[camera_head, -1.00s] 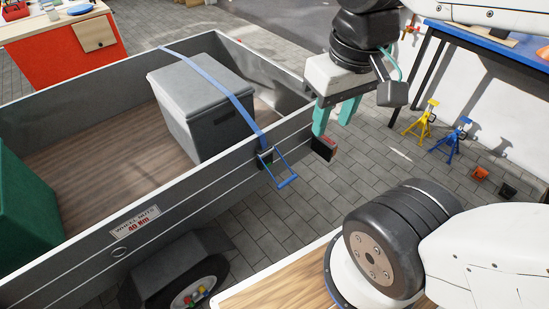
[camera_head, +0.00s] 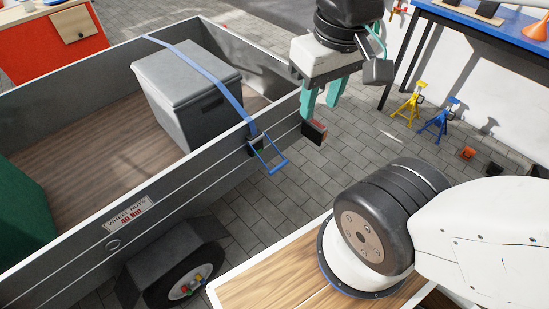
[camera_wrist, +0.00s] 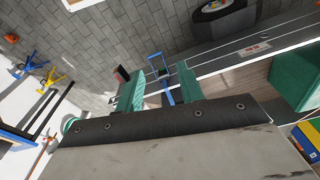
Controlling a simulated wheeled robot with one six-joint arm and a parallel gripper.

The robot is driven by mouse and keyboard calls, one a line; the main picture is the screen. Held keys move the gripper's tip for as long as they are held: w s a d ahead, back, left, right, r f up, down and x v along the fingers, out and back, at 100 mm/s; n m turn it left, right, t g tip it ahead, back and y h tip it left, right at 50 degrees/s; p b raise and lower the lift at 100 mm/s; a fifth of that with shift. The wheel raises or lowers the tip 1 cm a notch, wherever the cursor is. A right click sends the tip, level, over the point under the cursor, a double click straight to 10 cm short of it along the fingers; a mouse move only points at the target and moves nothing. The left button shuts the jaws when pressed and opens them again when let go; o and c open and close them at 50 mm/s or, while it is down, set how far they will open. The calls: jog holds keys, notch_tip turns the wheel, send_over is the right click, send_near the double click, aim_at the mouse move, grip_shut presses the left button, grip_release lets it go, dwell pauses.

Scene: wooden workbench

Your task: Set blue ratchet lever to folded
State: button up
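The blue ratchet lever (camera_head: 273,161) hangs on the outer side of the grey trailer wall. It sticks outward and down from the dark ratchet body (camera_head: 254,144), at the end of the blue strap (camera_head: 215,80). In the wrist view the lever (camera_wrist: 154,62) shows ahead of my gripper, between its fingers in the picture. My gripper (camera_head: 321,103) is above and to the right of the lever, beside the trailer's corner. Its two teal fingers are apart and empty, and it does not touch the lever.
The strap runs over a grey box (camera_head: 185,105) in the trailer (camera_head: 70,235). A red and black light block (camera_head: 314,131) sits at the trailer corner below my gripper. Yellow (camera_head: 409,103) and blue (camera_head: 440,117) stands are at right. Paved floor beyond the lever is clear.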

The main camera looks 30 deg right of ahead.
jog(key=shift+c, duration=0.4)
jog(key=c, duration=0.5)
jog(key=shift+w+d+f+g, duration=0.1)
jog(key=shift+w+f+g, duration=0.05)
jog(key=shift+f+g, duration=0.2)
grip_shut()
jog(key=w+d+f+n+g, duration=0.1)
jog(key=w+d+f, duration=0.2)
jog(key=w+f, duration=1.1)
jog(key=w+d+f+n+g, duration=0.1)
jog(key=w+d+f, duration=0.3)
jog(key=w+f, duration=1.05)
jog(key=s+f, duration=0.1)
jog(key=f, duration=0.4)
jog(key=s+f, duration=0.2)
jog(key=f, duration=0.4)
jog(key=s+f, duration=0.2)
jog(key=f, duration=0.4)
jog(key=shift+s+f, duration=0.2)
jog(key=shift+f, duration=0.05)
